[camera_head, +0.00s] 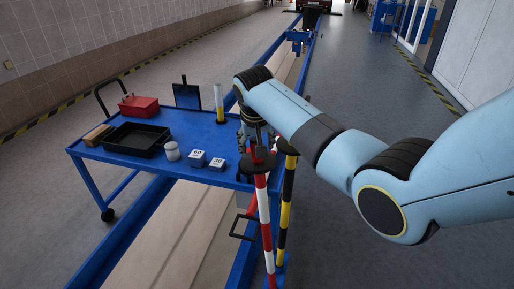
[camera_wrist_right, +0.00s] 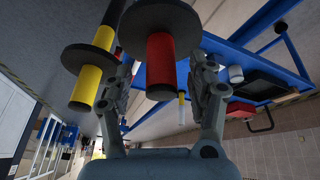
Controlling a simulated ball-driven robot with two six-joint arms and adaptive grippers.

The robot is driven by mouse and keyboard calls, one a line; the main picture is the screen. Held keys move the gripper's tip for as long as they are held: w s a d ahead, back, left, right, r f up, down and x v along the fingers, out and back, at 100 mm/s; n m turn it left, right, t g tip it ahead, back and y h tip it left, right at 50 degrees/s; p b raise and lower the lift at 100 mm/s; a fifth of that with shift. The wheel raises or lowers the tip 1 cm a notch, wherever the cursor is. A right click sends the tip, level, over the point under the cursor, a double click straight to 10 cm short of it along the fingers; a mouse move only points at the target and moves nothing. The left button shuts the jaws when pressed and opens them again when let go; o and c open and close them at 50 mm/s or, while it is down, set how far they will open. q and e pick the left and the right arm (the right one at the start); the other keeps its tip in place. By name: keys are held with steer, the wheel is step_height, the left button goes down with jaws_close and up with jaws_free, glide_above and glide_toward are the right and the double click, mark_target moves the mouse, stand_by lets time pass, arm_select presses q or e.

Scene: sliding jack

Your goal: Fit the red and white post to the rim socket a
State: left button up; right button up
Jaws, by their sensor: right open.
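The red and white post (camera_head: 264,215) stands upright at the front right corner of the blue cart, with a black disc near its top. In the right wrist view, its red top end (camera_wrist_right: 160,62) shows below the black disc, between the fingers. My right gripper (camera_head: 259,142) is at the top of this post. In the wrist view its fingers (camera_wrist_right: 162,80) are open, one on each side of the red end; I cannot tell whether they touch it. I cannot make out rim socket a. My left gripper is not in view.
A yellow and black post (camera_head: 287,200) stands close beside, also in the wrist view (camera_wrist_right: 88,85). The blue cart (camera_head: 115,152) carries a black tray (camera_head: 133,139), red box (camera_head: 139,106), white jar (camera_head: 172,151), numbered grey blocks (camera_head: 198,158) and a yellow-white rod (camera_head: 219,103).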

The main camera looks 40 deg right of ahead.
steer(key=shift+x, duration=1.35)
jaws_close()
steer(key=shift+r, duration=0.1)
